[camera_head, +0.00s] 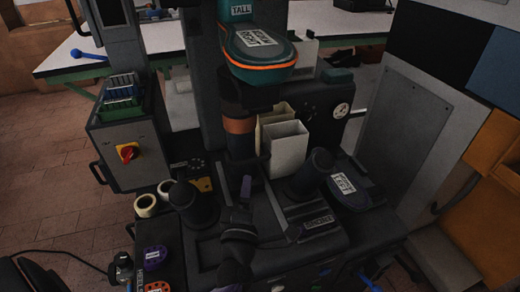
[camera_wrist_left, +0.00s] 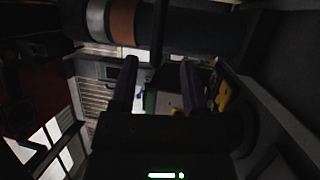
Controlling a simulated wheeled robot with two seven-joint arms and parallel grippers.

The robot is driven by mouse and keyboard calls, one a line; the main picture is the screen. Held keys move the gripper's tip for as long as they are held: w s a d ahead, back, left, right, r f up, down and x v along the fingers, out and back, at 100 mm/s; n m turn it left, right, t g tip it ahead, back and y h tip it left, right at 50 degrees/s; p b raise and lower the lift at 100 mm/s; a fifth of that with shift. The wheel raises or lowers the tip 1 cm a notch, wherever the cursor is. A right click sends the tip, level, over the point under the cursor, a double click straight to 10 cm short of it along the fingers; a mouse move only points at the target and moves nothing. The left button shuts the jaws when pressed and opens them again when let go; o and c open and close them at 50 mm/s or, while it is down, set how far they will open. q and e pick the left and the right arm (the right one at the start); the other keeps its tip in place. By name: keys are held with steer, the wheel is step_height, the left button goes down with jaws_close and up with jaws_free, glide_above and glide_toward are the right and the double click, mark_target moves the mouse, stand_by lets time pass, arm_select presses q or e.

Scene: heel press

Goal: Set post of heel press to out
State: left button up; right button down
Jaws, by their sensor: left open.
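The heel press (camera_head: 275,245) fills the middle of the head view. Its dark upright post (camera_head: 240,150) has a copper band and stands below a teal pad (camera_head: 262,62) with an orange edge. The banded post also crosses the top of the left wrist view (camera_wrist_left: 128,20). My left gripper (camera_head: 235,188) is low in front of the post, above the press bed. In the left wrist view its two dark fingers (camera_wrist_left: 157,88) are apart with nothing gripped between them. The post lies beyond the fingertips there, and contact cannot be told. My right gripper is not in view.
Dark rounded cylinders stand left (camera_head: 192,203) and right (camera_head: 308,176) of the gripper. A labelled dark form (camera_head: 352,194) lies at right. A control box (camera_head: 130,130) with a red knob is at left. Tape rolls (camera_head: 146,205) sit nearer.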

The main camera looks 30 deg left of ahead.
mark_target(250, 162)
arm_select(q)
steer(key=b+x, duration=0.1)
steer(key=x, duration=0.6)
steer(key=shift+w+a+r, duration=0.15)
steer(key=shift+w+a, duration=0.1)
steer(key=shift+c, duration=0.2)
steer(key=c, duration=0.7)
jaws_close()
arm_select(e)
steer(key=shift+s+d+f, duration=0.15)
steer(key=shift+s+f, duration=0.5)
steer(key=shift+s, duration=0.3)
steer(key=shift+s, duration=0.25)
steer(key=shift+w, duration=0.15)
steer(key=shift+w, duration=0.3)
